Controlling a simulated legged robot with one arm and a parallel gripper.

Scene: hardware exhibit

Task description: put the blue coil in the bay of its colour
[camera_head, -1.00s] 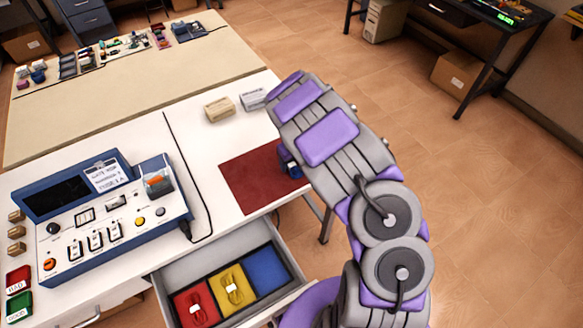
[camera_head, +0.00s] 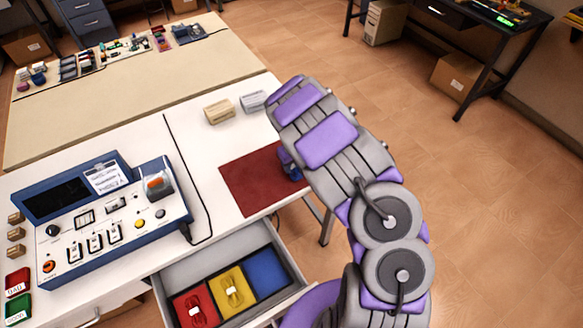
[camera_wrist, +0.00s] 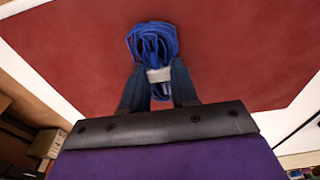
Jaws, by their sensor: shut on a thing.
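The blue coil (camera_wrist: 152,42) shows in the wrist view, a bundle of blue cable with a pale band round its middle. My gripper (camera_wrist: 158,82) is shut on the coil at the band, over the dark red mat (camera_wrist: 230,45). I cannot tell whether the coil touches the mat. In the head view my gripper (camera_head: 288,165) is mostly hidden behind my arm at the right edge of the mat (camera_head: 250,185). The open drawer has a red bay (camera_head: 190,310) with a red coil, a yellow bay (camera_head: 222,280) with a yellow coil, and an empty blue bay (camera_head: 266,272).
A blue and white test device (camera_head: 105,215) stands left of the drawer (camera_head: 205,262), with a black cable on the table beside it. Two small boxes, one tan (camera_head: 219,111) and one grey (camera_head: 253,101), stand behind the mat. Red and green trays (camera_head: 18,283) lie at the left.

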